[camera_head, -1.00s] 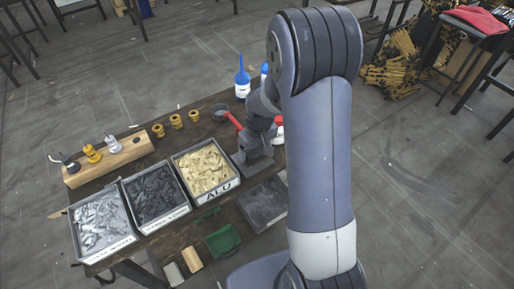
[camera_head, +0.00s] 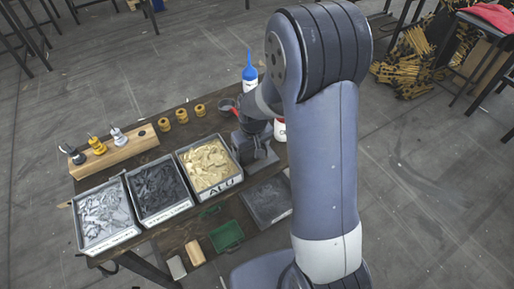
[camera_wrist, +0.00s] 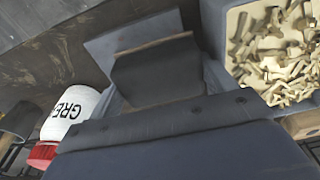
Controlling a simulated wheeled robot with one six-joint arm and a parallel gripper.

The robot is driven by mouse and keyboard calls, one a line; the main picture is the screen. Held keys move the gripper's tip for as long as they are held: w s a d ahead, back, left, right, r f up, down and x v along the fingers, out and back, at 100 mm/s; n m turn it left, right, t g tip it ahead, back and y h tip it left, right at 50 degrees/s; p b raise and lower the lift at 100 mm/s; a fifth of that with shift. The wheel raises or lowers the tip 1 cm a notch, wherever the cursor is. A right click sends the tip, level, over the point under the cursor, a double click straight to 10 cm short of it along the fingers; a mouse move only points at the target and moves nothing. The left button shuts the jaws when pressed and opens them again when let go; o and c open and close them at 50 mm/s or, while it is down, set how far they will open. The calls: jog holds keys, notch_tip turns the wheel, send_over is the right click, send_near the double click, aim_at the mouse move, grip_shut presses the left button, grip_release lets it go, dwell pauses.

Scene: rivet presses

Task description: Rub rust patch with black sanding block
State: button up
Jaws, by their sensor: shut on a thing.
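My gripper (camera_wrist: 155,85) is shut on a dark block, which I take to be the black sanding block (camera_wrist: 155,72), with a brownish strip along its far edge. The block is in front of a grey-blue flat surface (camera_wrist: 104,47) in the wrist view; I cannot tell whether they touch. In the head view my wrist reaches down over a grey block-shaped fixture (camera_head: 256,156) on the workbench (camera_head: 182,232), between the ALU bin and the grease pot. The fingers are not clear there. I cannot make out a rust patch in either view.
The ALU bin (camera_head: 234,182) stands left of the fixture, with two more bins beyond. A white grease pot (camera_head: 280,131) with a red lid (camera_wrist: 42,152) is close on the other side. A blue-topped bottle (camera_head: 250,72), green tray (camera_head: 226,236) and dark plate (camera_head: 267,200) are nearby.

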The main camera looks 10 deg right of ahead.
jog(key=shift+s+a+f+g, duration=0.2)
jog(key=shift+s+a+g, duration=0.15)
jog(key=shift+a, duration=0.3)
jog(key=shift+w+d+r, duration=0.1)
jog(key=shift+w+d, duration=0.1)
jog(key=shift+d, duration=0.35)
jog(key=shift+w+d, duration=0.1)
